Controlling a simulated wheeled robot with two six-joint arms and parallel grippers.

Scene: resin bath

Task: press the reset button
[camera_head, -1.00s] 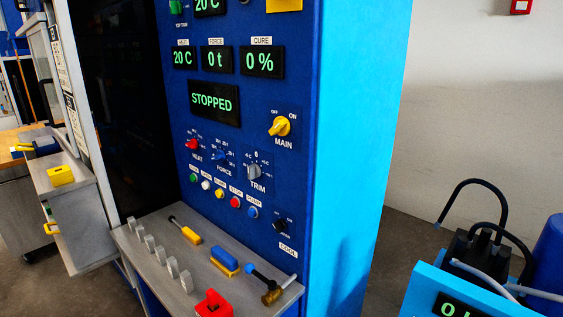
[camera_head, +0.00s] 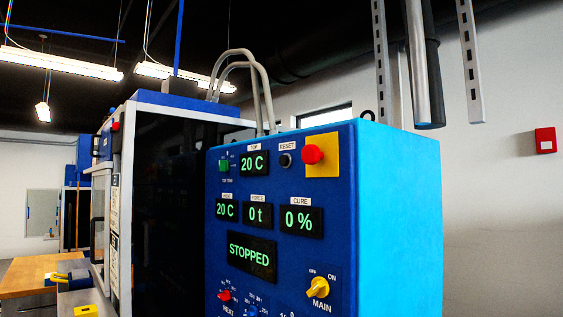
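The reset button is a small dark round button (camera_head: 286,160) under a white RESET label (camera_head: 287,146), near the top of the blue control panel (camera_head: 222,268). It sits between the top 20 C display (camera_head: 254,163) and a red mushroom button (camera_head: 312,154) on a yellow plate (camera_head: 328,142). The status display (camera_head: 251,255) reads STOPPED. The yellow MAIN knob (camera_head: 317,288) is at the lower right of the panel. Neither of my grippers is in view.
A green switch (camera_head: 224,166) is left of the top display. A dark glass door (camera_head: 166,215) adjoins the panel at left. A wooden table (camera_head: 28,275) stands far left. A red box (camera_head: 545,140) is on the right wall. The space before the panel looks clear.

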